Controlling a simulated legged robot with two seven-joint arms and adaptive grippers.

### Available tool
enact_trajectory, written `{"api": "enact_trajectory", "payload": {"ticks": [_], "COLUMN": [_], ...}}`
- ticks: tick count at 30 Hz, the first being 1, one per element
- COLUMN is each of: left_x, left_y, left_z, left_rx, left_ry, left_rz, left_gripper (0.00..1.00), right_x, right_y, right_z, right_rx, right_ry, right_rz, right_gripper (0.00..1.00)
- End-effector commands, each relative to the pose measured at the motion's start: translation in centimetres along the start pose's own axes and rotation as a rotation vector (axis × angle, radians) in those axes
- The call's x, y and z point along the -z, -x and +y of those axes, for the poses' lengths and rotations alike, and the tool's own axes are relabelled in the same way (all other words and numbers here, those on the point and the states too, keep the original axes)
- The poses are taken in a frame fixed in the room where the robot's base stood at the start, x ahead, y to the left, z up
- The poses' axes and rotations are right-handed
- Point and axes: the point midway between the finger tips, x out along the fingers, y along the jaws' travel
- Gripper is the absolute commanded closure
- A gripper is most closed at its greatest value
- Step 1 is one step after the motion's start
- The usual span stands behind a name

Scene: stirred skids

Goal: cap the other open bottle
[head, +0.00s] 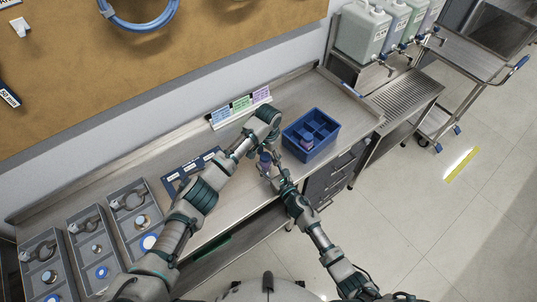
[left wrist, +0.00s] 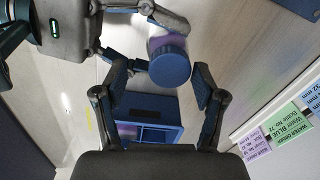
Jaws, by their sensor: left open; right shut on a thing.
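A purple bottle with a blue cap on its top (left wrist: 170,62) shows in the left wrist view. In the head view this bottle (head: 265,163) is small and partly hidden between my two grippers. My right gripper (head: 273,176) is shut on the bottle's body; it also shows at the top of the left wrist view (left wrist: 165,22). My left gripper (head: 266,150) is open, with its fingers (left wrist: 160,82) on either side of the cap and a gap visible on both sides. I cannot tell how tightly the cap sits.
A blue divided crate (head: 326,129) stands right of the grippers, with a purple bottle (head: 307,143) in one compartment. Grey trays (head: 121,222) of small parts line the bench's left end. A dark blue panel (head: 173,182) with labels lies nearer. Label cards (head: 240,107) stand at the back.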

Motion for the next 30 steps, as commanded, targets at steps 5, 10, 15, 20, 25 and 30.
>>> {"api": "enact_trajectory", "payload": {"ticks": [5,10,15,20,25,30], "left_x": [0.1,0.1,0.2,0.2,0.2,0.2], "left_y": [1.0,4.1,7.8,10.4,11.7,11.8], "left_z": [-0.1,-0.2,-0.1,-0.1,-0.1,-0.1], "left_rx": [0.002,0.002,0.001,0.000,-0.002,-0.002], "left_ry": [0.002,0.002,0.000,0.000,0.000,0.000], "left_rz": [0.002,0.003,0.003,0.001,-0.001,-0.001], "left_gripper": [0.30,0.30,0.30,0.30,0.30,0.30], "right_x": [0.0,0.0,0.0,0.0,0.1,0.1], "right_y": [0.0,0.0,0.0,0.0,0.0,0.0], "right_z": [-0.1,-0.2,-0.2,-0.2,-0.3,-0.3], "right_rx": [0.002,0.003,0.004,0.004,0.004,0.005], "right_ry": [0.000,0.000,0.001,0.001,0.001,0.001], "right_rz": [0.000,0.001,0.002,0.002,0.002,0.002], "right_gripper": [1.00,1.00,1.00,1.00,1.00,1.00]}}
